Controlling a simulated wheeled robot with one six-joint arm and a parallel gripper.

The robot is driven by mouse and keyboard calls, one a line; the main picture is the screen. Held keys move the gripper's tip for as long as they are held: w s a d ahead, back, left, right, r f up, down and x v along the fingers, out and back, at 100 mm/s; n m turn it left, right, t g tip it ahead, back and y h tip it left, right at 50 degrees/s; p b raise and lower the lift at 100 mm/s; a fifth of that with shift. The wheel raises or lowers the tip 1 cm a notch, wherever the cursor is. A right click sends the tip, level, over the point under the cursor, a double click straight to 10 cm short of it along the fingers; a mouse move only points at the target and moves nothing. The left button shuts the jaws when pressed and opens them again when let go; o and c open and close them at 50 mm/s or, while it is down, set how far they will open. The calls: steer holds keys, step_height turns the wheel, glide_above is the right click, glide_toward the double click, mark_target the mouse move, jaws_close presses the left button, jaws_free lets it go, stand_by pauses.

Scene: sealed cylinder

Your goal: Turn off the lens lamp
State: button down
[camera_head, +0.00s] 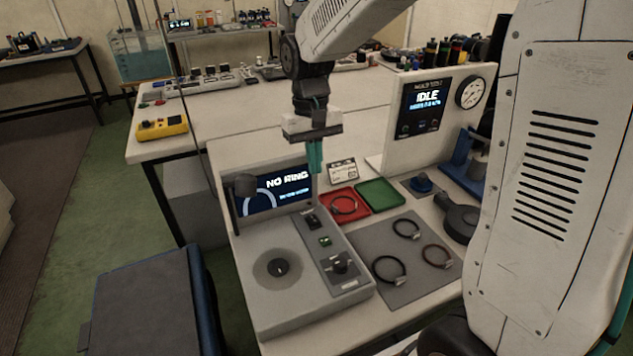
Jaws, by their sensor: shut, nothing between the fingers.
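A grey inspection device (262,310) stands at the front left of the bench. Its screen (285,188) reads "NO RING". A raised control panel on the device carries a small black switch (312,222), a green-lit button (325,241) and a black knob (340,262). Their labels are too small to read. My gripper (315,168) points down with teal fingers shut and empty, in front of the screen's right edge in this view, apart from the controls.
Several ring clamps lie on a grey mat (404,288); another is in the red tray (333,206). A green tray (380,194) sits beside it. A panel reading "IDLE" (426,98) with a gauge stands behind. A black round-headed tool (460,218) lies right of the mat.

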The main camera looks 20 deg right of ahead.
mark_target(319, 222)
steer(key=f, duration=0.4)
steer(key=s+f, duration=0.1)
steer(key=f, duration=0.3)
steer(key=s+f, duration=0.1)
steer(key=f, duration=0.3)
steer(key=shift+f, duration=0.35)
steer(key=shift+s+f, duration=0.15)
steer(key=shift+f, duration=0.1)
